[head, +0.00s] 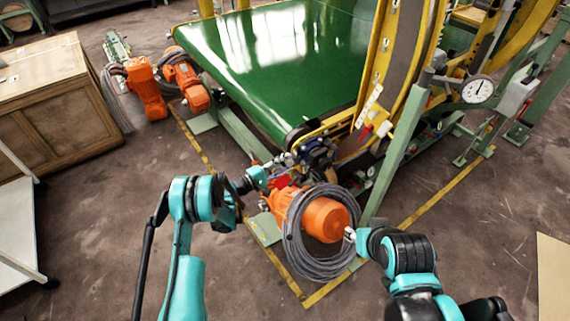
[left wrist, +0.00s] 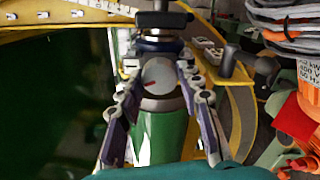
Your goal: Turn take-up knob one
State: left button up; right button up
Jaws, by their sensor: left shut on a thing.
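A round knob with a pale grey face and a short red mark (left wrist: 158,77) sits between the two fingers of my left gripper in the left wrist view. My left gripper (left wrist: 161,72) is shut on this knob, one finger on each side. A green cylindrical body (left wrist: 160,138) shows below the knob. In the head view my left gripper (head: 270,173) reaches the machine's front corner, where the knob is too small and hidden to make out. My right gripper (head: 350,233) is beside the orange motor, and its finger opening is too small to judge.
An orange motor (head: 326,219) with a coiled grey cable (head: 290,240) stands between my arms. A green belt (head: 270,60), a yellow frame (head: 385,45) and a dial gauge (head: 478,89) are behind. A wooden cabinet (head: 60,135) is at left. The floor at right is mostly clear.

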pick_arm(q)
jog(key=n, duration=0.5)
jog(key=shift+n, duration=0.3)
jog(key=n, duration=0.4)
jog(key=shift+f, duration=0.1)
jog(key=n, duration=0.5)
jog(key=shift+s+n, duration=0.1)
jog(key=shift+n, duration=0.3)
jog(key=shift+d+n, duration=0.1)
jog(key=shift+n, duration=2.5)
jog(key=o, duration=1.2)
jog(key=shift+c, duration=0.2)
